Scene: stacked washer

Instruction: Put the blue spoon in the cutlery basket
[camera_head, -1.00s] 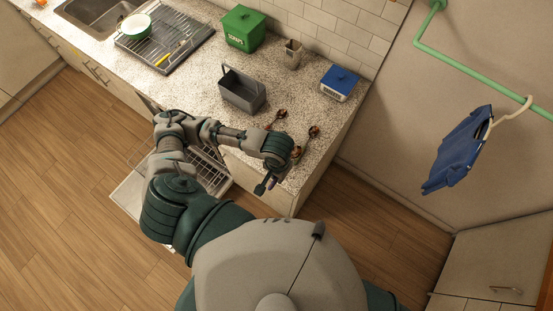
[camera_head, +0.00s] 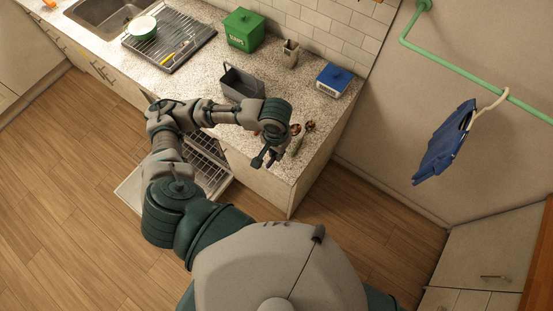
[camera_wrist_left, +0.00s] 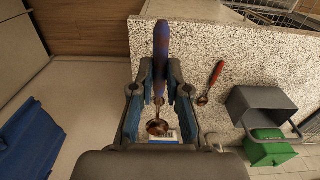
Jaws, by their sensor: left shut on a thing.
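A red-handled spoon (camera_wrist_left: 211,81) lies on the counter between gripper and basket. Two brown spoon bowls show beside the gripper in the head view; which is the held one is unclear. My right gripper is out of view.
A green scraps box (camera_head: 244,29), a beige holder (camera_head: 290,54) and a blue-and-white box (camera_head: 333,79) stand along the wall. A dish rack (camera_head: 170,42) is at the back left. A pulled-out rack (camera_head: 205,165) lies below the counter.

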